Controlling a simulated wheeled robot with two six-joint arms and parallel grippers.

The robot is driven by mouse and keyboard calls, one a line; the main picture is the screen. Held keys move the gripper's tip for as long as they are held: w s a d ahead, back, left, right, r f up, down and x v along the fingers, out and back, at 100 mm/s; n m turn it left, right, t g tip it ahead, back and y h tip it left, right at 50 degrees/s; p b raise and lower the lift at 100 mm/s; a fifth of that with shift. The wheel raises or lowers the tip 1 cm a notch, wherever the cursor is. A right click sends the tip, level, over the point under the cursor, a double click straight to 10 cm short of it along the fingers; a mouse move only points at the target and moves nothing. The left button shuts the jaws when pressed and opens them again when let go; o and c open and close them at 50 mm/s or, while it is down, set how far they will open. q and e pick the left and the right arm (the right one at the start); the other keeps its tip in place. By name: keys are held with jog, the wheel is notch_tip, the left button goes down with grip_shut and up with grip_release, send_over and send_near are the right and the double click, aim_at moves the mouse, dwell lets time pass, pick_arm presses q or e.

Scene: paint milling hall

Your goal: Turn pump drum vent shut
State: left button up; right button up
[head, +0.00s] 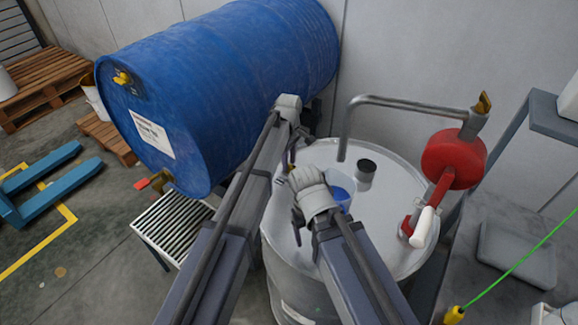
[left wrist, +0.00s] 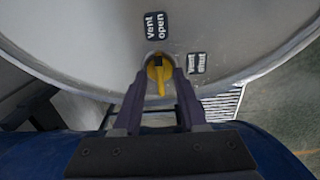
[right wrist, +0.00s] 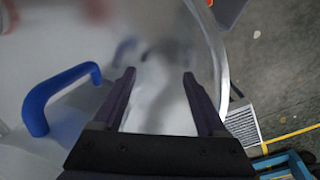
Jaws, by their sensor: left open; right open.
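The pump drum (head: 385,205) is a pale grey drum with a red hand pump (head: 453,160) on its lid. In the left wrist view, the yellow vent handle (left wrist: 159,72) sits on the lid near the rim. The label "vent open" (left wrist: 155,26) is above it and "vent shut" (left wrist: 196,63) to its right. The handle points down the picture, between the fingers of my left gripper (left wrist: 159,84), which is open around it. In the head view my left arm mostly hides the vent. My right gripper (right wrist: 159,74) is open and empty above the lid.
A blue drum (head: 230,80) lies on its side at the left, close to my left arm. A jug with a blue handle (right wrist: 52,95) and a black cap (head: 367,165) are on the lid. A slatted grate (head: 170,232) stands left of the pump drum.

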pick_arm(q)
jog(key=shift+c, duration=0.2)
grip_shut()
dwell(0.5)
